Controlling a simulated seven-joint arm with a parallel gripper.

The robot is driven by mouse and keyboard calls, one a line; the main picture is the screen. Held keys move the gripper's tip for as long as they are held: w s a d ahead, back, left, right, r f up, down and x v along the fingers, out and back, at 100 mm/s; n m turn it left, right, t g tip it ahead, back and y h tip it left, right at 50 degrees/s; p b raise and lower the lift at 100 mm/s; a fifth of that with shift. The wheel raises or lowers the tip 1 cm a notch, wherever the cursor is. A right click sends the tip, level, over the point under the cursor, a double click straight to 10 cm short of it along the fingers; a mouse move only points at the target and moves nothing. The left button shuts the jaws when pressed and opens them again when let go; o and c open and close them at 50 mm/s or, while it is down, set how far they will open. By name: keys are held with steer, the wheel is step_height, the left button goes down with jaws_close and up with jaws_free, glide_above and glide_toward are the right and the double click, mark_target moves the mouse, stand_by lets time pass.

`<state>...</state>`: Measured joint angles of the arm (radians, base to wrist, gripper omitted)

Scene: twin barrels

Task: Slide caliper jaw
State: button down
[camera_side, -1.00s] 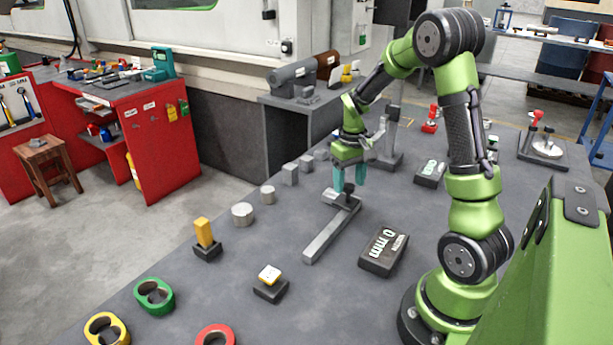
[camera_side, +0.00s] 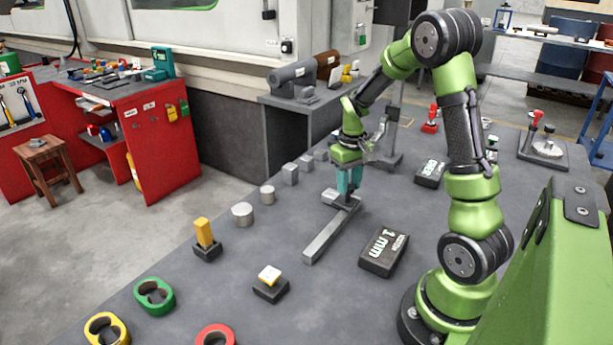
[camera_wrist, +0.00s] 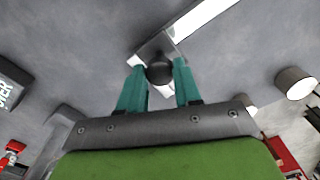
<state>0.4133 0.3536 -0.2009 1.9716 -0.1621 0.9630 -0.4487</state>
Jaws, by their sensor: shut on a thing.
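The caliper (camera_side: 325,238) is a long grey bar lying on the dark bench, with its jaws at the far end. My gripper (camera_side: 350,178) has teal fingers and points down at the sliding jaw near that end. In the wrist view my gripper (camera_wrist: 160,82) has its fingers on either side of a dark round knob (camera_wrist: 159,72) on the sliding jaw, shut on it. The bar (camera_wrist: 205,16) runs off to the upper right there. A black readout box (camera_side: 384,250) right of the caliper shows "1 mm". In the side view the fingers hide most of the knob.
Grey metal cylinders and blocks (camera_side: 242,213) stand in a row left of the caliper. A yellow block (camera_side: 204,232) on a dark base and a small yellow-and-white piece (camera_side: 269,275) stand nearer. Another dark box (camera_side: 430,173) lies to the right.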

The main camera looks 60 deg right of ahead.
steer(key=a, duration=0.8)
steer(key=shift+a, duration=0.25)
steer(key=c, duration=0.8)
jaws_free()
steer(key=shift+r, duration=0.1)
step_height(320, 180, up, 17)
steer(key=shift+f, duration=0.1)
